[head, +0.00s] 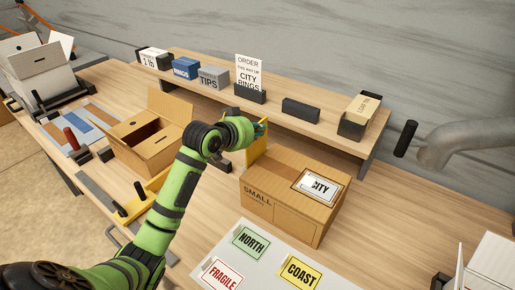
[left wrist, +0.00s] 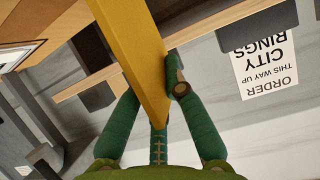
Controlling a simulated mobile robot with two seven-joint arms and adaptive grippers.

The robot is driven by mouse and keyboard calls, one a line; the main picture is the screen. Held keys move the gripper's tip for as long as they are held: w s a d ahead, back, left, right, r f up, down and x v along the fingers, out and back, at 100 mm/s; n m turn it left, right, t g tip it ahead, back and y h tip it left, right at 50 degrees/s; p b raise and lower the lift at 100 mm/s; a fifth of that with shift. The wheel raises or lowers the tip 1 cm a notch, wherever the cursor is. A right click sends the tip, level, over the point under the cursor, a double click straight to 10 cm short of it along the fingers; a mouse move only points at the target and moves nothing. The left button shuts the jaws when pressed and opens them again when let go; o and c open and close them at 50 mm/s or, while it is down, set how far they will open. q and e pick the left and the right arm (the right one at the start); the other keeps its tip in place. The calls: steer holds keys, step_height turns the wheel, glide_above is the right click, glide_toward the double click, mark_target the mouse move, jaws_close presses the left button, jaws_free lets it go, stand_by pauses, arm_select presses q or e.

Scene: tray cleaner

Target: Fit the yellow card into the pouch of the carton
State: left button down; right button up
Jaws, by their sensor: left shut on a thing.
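My left gripper (head: 261,128) is shut on the yellow card (head: 257,148), which hangs below the fingers, just behind the carton's far left edge. In the left wrist view the card (left wrist: 140,58) stands as a long yellow slab between the green fingers (left wrist: 158,100). The closed brown carton (head: 270,205), marked SMALL, stands on the table in front of the card. I cannot tell whether the card touches the carton. My right gripper is not in view.
An open-topped box (head: 150,150) stands to the left of my arm. A raised shelf behind bears a CITY RINGS order sign (head: 249,72) and small bins. A sheet with NORTH (head: 251,242), COAST and FRAGILE labels lies in front.

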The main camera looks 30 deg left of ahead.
mark_target(257, 149)
arm_select(q)
step_height(257, 149, down, 7)
steer(key=shift+r+p, duration=0.1)
steer(key=shift+p, duration=0.25)
steer(key=shift+w, duration=0.1)
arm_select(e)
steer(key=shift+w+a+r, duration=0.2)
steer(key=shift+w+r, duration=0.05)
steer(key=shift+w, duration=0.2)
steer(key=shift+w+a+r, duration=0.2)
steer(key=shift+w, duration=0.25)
arm_select(q)
steer(key=shift+f, duration=0.2)
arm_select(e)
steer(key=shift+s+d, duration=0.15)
arm_select(q)
steer(key=c, duration=1.6)
jaws_free()
steer(key=shift+c, duration=0.2)
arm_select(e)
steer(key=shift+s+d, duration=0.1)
arm_select(q)
steer(key=shift+r, duration=0.15)
